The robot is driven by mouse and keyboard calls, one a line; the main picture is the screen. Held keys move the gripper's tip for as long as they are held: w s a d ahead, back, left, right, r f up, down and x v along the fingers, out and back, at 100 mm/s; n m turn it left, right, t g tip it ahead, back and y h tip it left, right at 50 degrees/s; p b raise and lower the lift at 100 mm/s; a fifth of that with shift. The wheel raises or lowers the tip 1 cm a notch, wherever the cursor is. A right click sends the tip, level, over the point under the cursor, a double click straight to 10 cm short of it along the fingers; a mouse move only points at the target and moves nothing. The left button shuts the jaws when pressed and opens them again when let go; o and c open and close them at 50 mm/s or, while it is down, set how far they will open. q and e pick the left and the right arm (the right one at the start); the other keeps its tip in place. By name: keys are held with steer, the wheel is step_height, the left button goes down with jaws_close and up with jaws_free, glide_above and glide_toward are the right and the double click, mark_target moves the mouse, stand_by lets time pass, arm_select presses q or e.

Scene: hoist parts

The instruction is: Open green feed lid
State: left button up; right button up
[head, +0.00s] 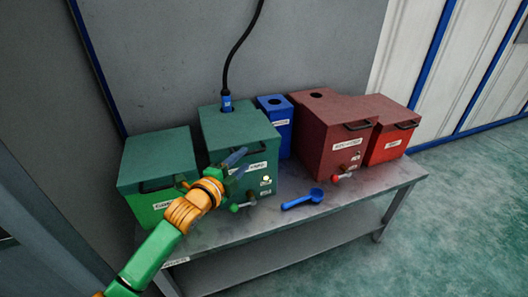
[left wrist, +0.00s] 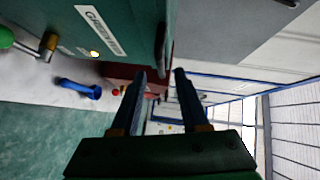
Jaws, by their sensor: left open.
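The tall green box (head: 236,135) stands on the table with its lid flat and closed; a white label is on its front. Its dark handle (head: 256,150) is on the upper front, and it also shows in the left wrist view (left wrist: 160,48). My left gripper (head: 239,156) is open and empty in front of this box, close to the handle. In the left wrist view its two fingers point toward the handle, which appears ahead of the fingertips; I cannot tell whether they touch it. My right gripper is not in view.
A lower green box (head: 155,150) stands at left. A blue box (head: 275,122), a dark red box (head: 330,125) and a red box (head: 391,140) stand at right. A blue scoop (head: 302,200) lies on the metal table (head: 345,203). A black hose (head: 234,52) meets the tall box's top.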

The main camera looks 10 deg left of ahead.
mark_target(252, 153)
arm_select(q)
steer(key=b+x, duration=0.1)
steer(key=x, duration=0.4)
steer(key=shift+w+d, duration=0.15)
steer(key=shift+w, duration=0.1)
jaws_close()
stand_by(1.2)
